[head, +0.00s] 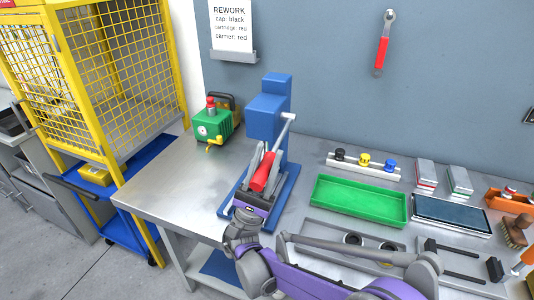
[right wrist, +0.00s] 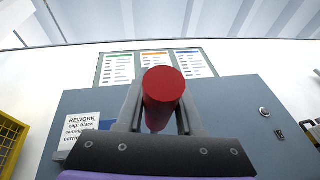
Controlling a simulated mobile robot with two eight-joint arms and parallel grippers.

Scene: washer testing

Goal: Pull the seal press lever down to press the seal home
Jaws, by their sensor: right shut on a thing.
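The blue seal press (head: 268,118) stands on the metal bench, on a blue base. Its lever is a light grey rod (head: 285,132) that slopes down from the upper right side of the press to a red grip (head: 265,172). My right gripper (head: 262,163) is shut on the red grip, with one finger on each side. In the right wrist view the round end of the red grip (right wrist: 164,88) sits between the two grey fingers. No seal can be made out; the gripper and lever cover part of the base. My left gripper is not in view.
A green device (head: 213,125) with a red knob stands behind left. A green tray (head: 358,202) and a rack of knobs (head: 363,162) lie to the right. A yellow cage (head: 95,85) stands left. The bench's front left (head: 165,205) is clear.

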